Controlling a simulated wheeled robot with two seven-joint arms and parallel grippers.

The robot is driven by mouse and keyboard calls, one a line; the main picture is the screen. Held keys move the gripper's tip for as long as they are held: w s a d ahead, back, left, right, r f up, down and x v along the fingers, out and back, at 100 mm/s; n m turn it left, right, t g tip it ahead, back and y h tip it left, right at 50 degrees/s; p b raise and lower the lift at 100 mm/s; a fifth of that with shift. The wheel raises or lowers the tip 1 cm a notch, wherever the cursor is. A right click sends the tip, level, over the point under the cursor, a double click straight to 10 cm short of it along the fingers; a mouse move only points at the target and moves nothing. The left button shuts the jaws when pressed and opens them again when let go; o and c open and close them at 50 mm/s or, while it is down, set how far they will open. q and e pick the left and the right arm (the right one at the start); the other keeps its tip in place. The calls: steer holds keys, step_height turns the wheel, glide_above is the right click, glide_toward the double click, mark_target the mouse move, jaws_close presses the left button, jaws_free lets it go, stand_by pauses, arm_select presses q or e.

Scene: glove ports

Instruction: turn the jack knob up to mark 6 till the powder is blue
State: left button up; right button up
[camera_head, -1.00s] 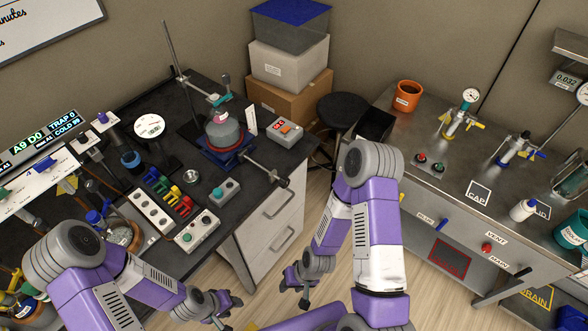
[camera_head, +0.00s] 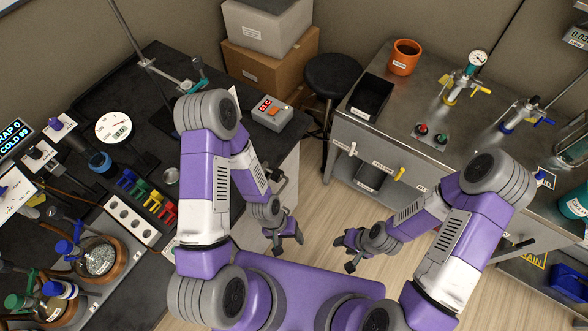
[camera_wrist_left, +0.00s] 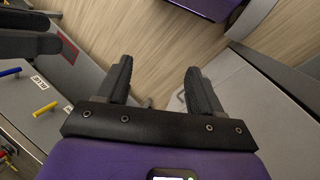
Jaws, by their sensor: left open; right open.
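My left gripper (camera_head: 289,244) is open and empty over the floor, in front of the dark bench. In the left wrist view its two fingers (camera_wrist_left: 156,82) stand apart with only floor and cabinet sides between them. My left arm covers the jack and the flask of powder, so the powder's colour and the mark cannot be read. A grey part beside my forearm at the bench's front edge may be the jack knob (camera_head: 279,178); it is mostly hidden. My right gripper (camera_head: 343,254) is open and empty, facing the left one.
A black stool (camera_head: 334,80) is between the benches. The steel bench (camera_head: 430,95) is at right. Floor between is clear.

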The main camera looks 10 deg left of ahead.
mark_target(281, 178)
arm_select(q)
steer(key=a+f+m+g+y+b, duration=0.2)
steer(key=a+m+g+y+b, duration=0.15)
steer(key=y+b, duration=0.45)
steer(key=w+r+n+t+y+b, duration=0.2)
steer(key=w+r+t+y, duration=0.3)
steer(key=w+r+y, duration=0.3)
steer(key=w+d+r+n+t+y+b, duration=0.2)
steer(key=d+r+t+y+b, duration=0.25)
steer(key=r, duration=0.65)
steer(key=shift+t+y, duration=0.25)
steer(key=shift+t, duration=0.45)
steer(key=x, duration=0.7)
steer(key=shift+w+f+p, duration=0.15)
steer(key=shift+f+p, duration=0.15)
steer(key=shift+p, duration=0.1)
steer(key=c, duration=1.1)
